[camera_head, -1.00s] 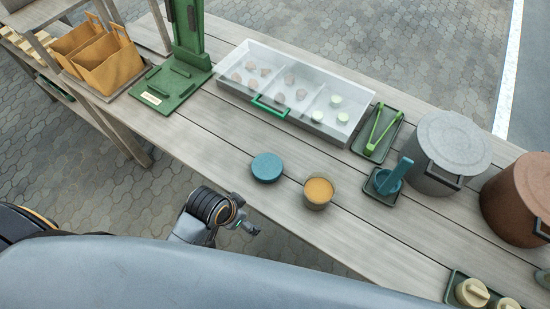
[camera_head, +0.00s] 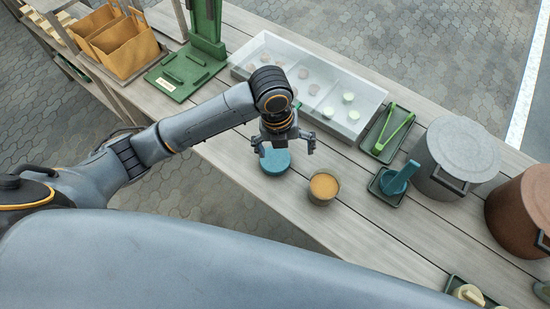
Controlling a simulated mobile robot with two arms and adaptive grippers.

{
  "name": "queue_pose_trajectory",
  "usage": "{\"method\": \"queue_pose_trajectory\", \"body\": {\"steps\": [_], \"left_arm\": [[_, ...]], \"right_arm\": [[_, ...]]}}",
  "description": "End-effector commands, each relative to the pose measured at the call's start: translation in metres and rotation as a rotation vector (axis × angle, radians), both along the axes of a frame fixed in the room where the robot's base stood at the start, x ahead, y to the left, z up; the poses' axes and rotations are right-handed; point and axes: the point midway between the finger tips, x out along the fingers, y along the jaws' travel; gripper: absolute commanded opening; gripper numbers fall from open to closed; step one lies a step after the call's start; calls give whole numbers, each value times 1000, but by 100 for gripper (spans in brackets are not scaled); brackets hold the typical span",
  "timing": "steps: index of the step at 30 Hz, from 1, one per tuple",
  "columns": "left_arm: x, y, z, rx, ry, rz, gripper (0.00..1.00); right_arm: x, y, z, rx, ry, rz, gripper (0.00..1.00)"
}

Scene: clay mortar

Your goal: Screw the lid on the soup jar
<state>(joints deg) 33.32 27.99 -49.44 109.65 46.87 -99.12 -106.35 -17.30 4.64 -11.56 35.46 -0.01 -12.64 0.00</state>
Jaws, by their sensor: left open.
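The soup jar (camera_head: 323,188) stands open on the wooden table, with orange soup showing at its mouth. The blue-teal lid (camera_head: 274,163) lies flat on the table just left of the jar, apart from it. My left gripper (camera_head: 284,146) hangs over the lid with its fingers spread open and nothing between them. It hides the far part of the lid. Whether the fingers touch the lid is not clear. My right gripper does not show.
A clear-covered tray (camera_head: 372,105) with small pieces stands behind. A green stand (camera_head: 180,78) and tan bags (camera_head: 125,48) are at the left. The table in front of the jar is clear.

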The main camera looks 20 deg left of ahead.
Motion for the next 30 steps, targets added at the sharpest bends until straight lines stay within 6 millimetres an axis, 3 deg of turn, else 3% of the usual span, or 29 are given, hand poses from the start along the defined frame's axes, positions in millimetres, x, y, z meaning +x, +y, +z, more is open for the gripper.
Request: {"method": "queue_pose_trajectory", "body": {"steps": [3, 9, 21, 26, 30], "left_arm": [[12, 18, 17, 79, -2, -212, 100], [19, 36, 31, 145, 17, -412, 100], [20, 39, 33, 154, 23, -453, 100], [19, 39, 20, 154, 26, -452, 100], [19, 39, -8, 153, 28, -450, 100]], "right_arm": [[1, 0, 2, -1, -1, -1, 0], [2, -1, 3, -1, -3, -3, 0], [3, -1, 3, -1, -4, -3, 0], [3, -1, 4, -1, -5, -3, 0], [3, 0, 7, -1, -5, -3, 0]]}}
